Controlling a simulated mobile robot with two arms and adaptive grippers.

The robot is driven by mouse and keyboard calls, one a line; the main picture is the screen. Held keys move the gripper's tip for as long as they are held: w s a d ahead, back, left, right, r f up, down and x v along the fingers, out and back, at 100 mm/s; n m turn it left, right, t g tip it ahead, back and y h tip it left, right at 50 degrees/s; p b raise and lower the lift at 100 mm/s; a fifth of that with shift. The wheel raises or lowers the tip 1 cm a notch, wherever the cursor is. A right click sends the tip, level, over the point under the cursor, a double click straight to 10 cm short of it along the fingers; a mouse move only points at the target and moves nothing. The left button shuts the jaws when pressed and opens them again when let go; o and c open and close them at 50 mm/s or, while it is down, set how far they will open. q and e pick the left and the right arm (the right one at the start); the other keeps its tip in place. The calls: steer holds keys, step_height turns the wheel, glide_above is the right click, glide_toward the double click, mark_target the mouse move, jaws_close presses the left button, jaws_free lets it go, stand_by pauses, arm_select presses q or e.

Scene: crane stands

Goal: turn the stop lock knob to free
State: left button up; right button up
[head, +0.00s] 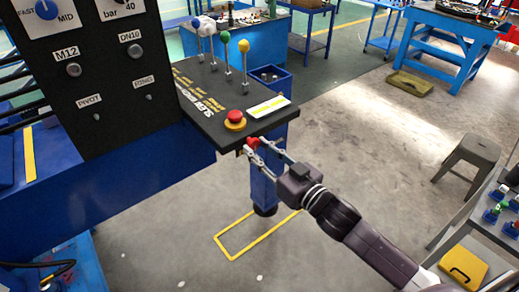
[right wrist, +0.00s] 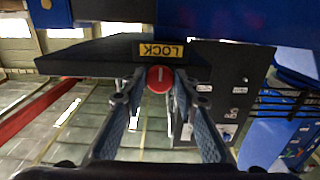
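The stop lock knob (head: 253,142) is a small red knob on the front edge of the black control console (head: 205,108). In the right wrist view the red knob (right wrist: 159,78) shows a pale line across its face, with a yellow LOCK label (right wrist: 160,50), upside down, beside it. My right gripper (head: 257,147) reaches in from the lower right, its fingers either side of the knob. In the right wrist view the open fingers (right wrist: 158,85) flank the knob, with a narrow gap seeming to show on each side. My left gripper is not in view.
A red mushroom button (head: 235,119) on a yellow base stands on the console just above the knob. Several ball-topped levers (head: 244,62) rise behind it. A dark panel (head: 110,70) stands at left. Open floor lies below and right; a grey stool (head: 472,155) stands at right.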

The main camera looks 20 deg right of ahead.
steer(key=c, duration=0.5)
steer(key=shift+n, duration=0.3)
steer(key=n, duration=0.2)
steer(key=shift+n+p, duration=0.4)
steer(key=n, duration=0.4)
steer(key=shift+d+p, duration=0.1)
steer(key=shift+p, duration=0.2)
steer(key=n, duration=0.6)
steer(key=shift+r+n+p, duration=0.1)
steer(key=shift+n+p, duration=0.25)
steer(key=shift+n, duration=1.85)
